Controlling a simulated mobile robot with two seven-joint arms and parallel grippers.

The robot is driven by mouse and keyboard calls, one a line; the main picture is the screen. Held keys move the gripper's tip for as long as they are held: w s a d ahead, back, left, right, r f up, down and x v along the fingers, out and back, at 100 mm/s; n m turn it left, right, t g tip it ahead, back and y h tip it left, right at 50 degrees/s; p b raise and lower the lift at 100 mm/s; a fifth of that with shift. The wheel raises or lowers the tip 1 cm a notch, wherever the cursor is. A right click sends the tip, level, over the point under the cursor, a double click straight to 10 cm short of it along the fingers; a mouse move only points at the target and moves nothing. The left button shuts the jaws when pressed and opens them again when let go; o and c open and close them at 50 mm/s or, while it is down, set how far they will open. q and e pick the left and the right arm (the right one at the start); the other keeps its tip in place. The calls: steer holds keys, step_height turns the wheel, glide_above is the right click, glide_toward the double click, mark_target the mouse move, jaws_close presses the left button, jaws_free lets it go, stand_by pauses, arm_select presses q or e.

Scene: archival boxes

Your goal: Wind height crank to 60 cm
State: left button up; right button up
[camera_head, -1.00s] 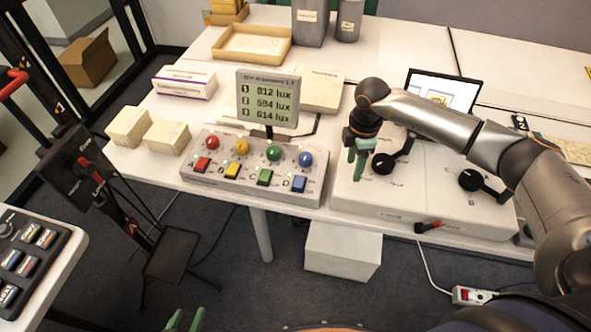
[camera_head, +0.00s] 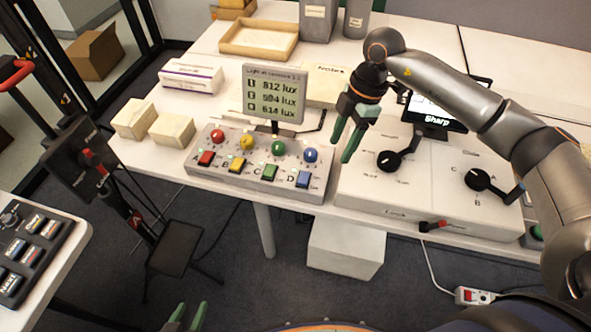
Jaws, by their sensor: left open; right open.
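A dark upright stand at the left carries a black box (camera_head: 77,170) with a small red-and-black lever (camera_head: 97,158) on its face. I cannot tell whether this is the height crank, and I can read no height figure. My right gripper (camera_head: 343,147) is open and empty, green fingers pointing down, above the left edge of the white control console (camera_head: 385,195). It is left of the console's black lever knob (camera_head: 390,160) and apart from it. My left gripper (camera_head: 188,315) is low at the bottom edge, open and empty, with only its green fingertips showing.
A button box (camera_head: 250,178) with coloured knobs and a lux display (camera_head: 274,95) stands on the table. A small screen (camera_head: 437,112) reads "Sharp". A keypad (camera_head: 32,250) is at the lower left.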

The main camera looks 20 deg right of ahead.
steer(key=s+a+f+n+y, duration=0.1)
steer(key=s+a+n+y, duration=0.2)
steer(key=a, duration=0.8)
steer(key=shift+s+a+f+g+y, duration=0.2)
steer(key=shift+f+g+y, duration=0.15)
steer(key=shift+y, duration=0.85)
steer(key=shift+d, duration=0.1)
steer(key=shift+c, duration=0.2)
